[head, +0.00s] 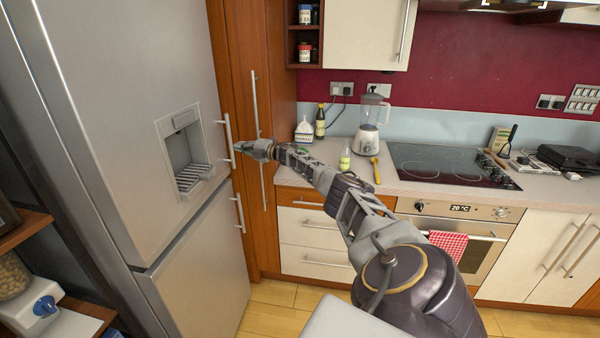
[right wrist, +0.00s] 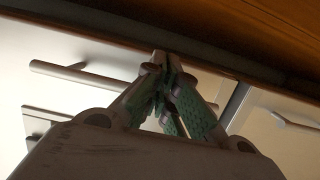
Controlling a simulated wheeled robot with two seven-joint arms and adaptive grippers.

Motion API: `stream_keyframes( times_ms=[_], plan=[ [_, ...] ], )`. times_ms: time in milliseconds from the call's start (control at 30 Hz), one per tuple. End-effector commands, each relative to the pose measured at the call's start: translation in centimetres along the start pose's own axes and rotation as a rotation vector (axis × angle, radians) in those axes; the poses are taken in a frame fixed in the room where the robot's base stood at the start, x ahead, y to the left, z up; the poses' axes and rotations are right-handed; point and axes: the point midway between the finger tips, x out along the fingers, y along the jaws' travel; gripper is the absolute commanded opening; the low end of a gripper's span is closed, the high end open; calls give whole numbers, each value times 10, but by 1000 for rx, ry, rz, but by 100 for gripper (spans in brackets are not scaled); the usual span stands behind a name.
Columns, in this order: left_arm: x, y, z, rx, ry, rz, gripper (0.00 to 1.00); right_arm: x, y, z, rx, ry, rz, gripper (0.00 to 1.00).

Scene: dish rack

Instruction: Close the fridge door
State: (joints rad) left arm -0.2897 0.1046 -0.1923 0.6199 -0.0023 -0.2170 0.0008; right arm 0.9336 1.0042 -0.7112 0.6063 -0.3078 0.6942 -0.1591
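The fridge (head: 110,100) is a tall silver unit at the left of the head view, with an upper door that has a dispenser (head: 184,150) and a lower door (head: 205,275). The upper door looks flush or nearly flush with the lower one; I cannot tell if a small gap is left. My right gripper (head: 240,147) is at the door's right edge, by the upper handle (head: 227,138). In the right wrist view, its fingers (right wrist: 163,65) meet at the tips with nothing seen between them, close to the door edge. Contact is unclear. My left gripper is out of view.
A tall wooden cabinet (head: 228,60) stands right of the fridge. The counter (head: 330,165) holds a blender (head: 368,130), bottles and a hob (head: 450,165). A wooden shelf (head: 25,228) is at the far left. Some floor (head: 285,295) is clear below the drawers.

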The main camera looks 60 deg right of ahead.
Motion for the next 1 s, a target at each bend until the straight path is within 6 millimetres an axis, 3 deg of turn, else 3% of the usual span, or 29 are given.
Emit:
stream_keyframes(
  times_ms=[33, 567, 1000],
  plan=[
    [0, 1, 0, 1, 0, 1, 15, 7, -8, -15, -1, 33, -8, 0],
    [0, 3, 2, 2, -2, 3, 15, 5, -7, -14, -1, 32, -7, 0],
    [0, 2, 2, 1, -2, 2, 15, -14, -10, -13, 1, 30, -9, 0]
  ],
)
